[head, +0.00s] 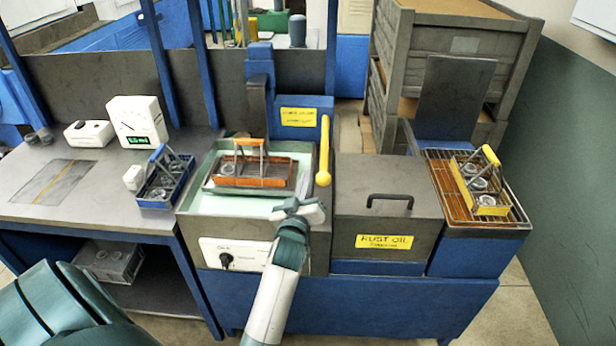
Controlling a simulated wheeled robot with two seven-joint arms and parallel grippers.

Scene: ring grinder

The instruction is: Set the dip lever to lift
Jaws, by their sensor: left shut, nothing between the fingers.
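The yellow dip lever (324,146) is at the right side of the wash tank (198,203). Its round knob is at the lower end in the picture, toward me. My left gripper (304,206) is shut and empty, just below and left of the knob, with a small gap seeming to show between them. An orange basket (223,180) with a raised handle sits in the tank, at the pale green liquid. A blue column (259,69) stands behind it. A yellow label on the blue box (317,130) is too small to read. My right gripper is not in view.
A closed rust oil box (387,219) with a black handle stands right of the lever. A yellow basket (486,205) sits on a rack at the far right. A blue basket (154,199), a dial gauge (137,119) and a white device (89,133) are on the left bench.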

